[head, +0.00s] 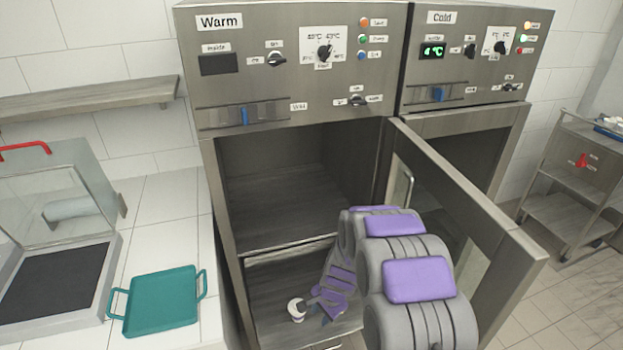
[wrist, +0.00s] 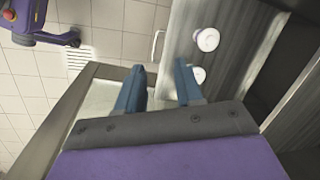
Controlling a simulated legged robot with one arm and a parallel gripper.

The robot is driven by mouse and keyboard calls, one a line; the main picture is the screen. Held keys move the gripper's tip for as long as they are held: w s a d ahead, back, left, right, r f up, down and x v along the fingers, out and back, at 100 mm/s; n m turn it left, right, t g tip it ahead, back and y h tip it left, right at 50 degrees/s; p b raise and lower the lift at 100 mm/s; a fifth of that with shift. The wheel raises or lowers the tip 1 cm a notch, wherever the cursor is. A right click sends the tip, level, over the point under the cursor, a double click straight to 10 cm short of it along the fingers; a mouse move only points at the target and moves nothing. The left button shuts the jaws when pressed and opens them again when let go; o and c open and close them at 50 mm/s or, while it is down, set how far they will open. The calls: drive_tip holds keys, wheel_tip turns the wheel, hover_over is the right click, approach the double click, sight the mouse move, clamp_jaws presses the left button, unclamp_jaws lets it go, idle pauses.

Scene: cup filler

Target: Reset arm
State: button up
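My arm reaches through the open front of the Warm cabinet (head: 292,75) into its lower part. My gripper (head: 313,300) is low inside, close to a white round cup-like item (head: 297,310). In the wrist view my gripper (wrist: 158,78) shows two blue fingers spread apart with nothing between them. Two white round items, one farther (wrist: 206,39) and one nearer (wrist: 198,74), sit on a grey surface beyond and right of the fingers. The nearer one is partly hidden by the right finger.
The Warm cabinet's door (head: 470,200) stands open just right of my arm. The Cold cabinet (head: 470,65) is beside it. A teal tray (head: 160,315) lies on the left counter near a clear-lidded unit (head: 55,285). A metal cart (head: 575,170) stands far right.

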drive_tip(key=s+d+r+n+g, duration=0.1)
drive_tip(key=s+d+r+n, duration=0.15)
drive_tip(key=s+r, duration=0.6)
drive_tip(key=s+d+r+n, duration=0.1)
drive_tip(key=s+r+n, duration=0.2)
drive_tip(key=s+r, duration=0.55)
drive_tip(key=s+d+r+n+g+h, duration=0.1)
drive_tip(key=s+d+r+n, duration=0.1)
drive_tip(key=s+r, duration=0.3)
drive_tip(key=s+d+r+n+g+h, duration=0.1)
drive_tip(key=s+d+r, duration=0.4)
drive_tip(key=s, duration=0.9)
drive_tip(key=shift+s+d+r+n, duration=0.3)
drive_tip(key=shift+r+n, duration=0.25)
drive_tip(key=shift+n, duration=0.2)
